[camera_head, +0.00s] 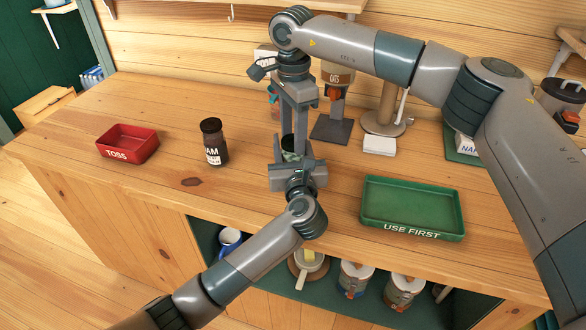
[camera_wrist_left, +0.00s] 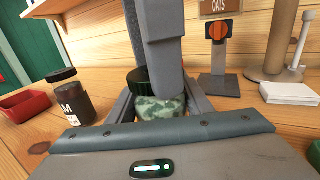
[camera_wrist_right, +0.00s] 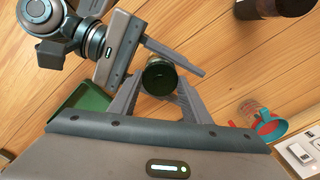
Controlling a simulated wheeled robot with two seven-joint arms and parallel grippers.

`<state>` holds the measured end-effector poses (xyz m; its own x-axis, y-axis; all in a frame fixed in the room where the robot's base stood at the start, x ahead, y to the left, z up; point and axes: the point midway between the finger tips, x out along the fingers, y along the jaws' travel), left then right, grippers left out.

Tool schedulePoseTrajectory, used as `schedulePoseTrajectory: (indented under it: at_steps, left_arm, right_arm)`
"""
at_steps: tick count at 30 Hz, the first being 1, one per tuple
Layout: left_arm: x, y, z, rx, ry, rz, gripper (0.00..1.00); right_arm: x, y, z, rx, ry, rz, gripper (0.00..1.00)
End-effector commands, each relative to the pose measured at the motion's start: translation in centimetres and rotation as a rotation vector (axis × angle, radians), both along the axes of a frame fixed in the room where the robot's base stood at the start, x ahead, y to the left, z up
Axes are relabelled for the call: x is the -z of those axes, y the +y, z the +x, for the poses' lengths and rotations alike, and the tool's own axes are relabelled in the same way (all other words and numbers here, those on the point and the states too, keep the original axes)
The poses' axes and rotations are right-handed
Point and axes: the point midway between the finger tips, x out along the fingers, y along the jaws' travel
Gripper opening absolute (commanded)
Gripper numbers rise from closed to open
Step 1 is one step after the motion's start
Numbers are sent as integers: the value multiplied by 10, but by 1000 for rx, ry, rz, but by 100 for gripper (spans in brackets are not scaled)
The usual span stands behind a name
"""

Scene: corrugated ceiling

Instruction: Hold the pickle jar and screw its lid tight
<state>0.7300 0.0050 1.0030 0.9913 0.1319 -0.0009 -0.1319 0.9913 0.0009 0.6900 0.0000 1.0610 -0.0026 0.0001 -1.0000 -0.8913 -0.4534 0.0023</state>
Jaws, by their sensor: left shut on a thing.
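The pickle jar (camera_head: 289,156) stands near the middle of the counter, mostly hidden by my grippers in the head view. In the left wrist view its mottled green body (camera_wrist_left: 160,108) and dark green lid (camera_wrist_left: 137,82) show. My left gripper (camera_wrist_left: 158,100) is shut on the jar's body from the front. My right gripper (camera_wrist_right: 160,80) points down from above, its fingers apart on either side of the lid (camera_wrist_right: 159,77). I cannot tell whether they touch it. The lid sits on top of the jar.
A dark jam jar (camera_head: 213,143) and a red TOSS tray (camera_head: 150,151) stand to the left. A green USE FIRST tray (camera_head: 410,189) lies to the right. An oats dispenser (camera_head: 336,80), a stand (camera_head: 388,124) and a white block (camera_head: 379,146) are behind. The counter between jam and pickle jars is clear.

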Motion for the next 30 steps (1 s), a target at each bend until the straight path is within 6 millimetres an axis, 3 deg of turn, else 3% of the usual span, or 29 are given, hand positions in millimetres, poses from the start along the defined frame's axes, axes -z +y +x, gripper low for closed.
schedulePoseTrajectory:
  at_steps: [5,10,30]
  left_arm:
    - [0,0,0,0,0,0,0]
    - [0,0,0,0,0,0,0]
    - [0,0,0,1,0,0,0]
  right_arm:
    - [0,0,0,24,0,0,16]
    - [0,0,0,174,-1,0,16]
    - [1,0,0,1203,0,0,16]
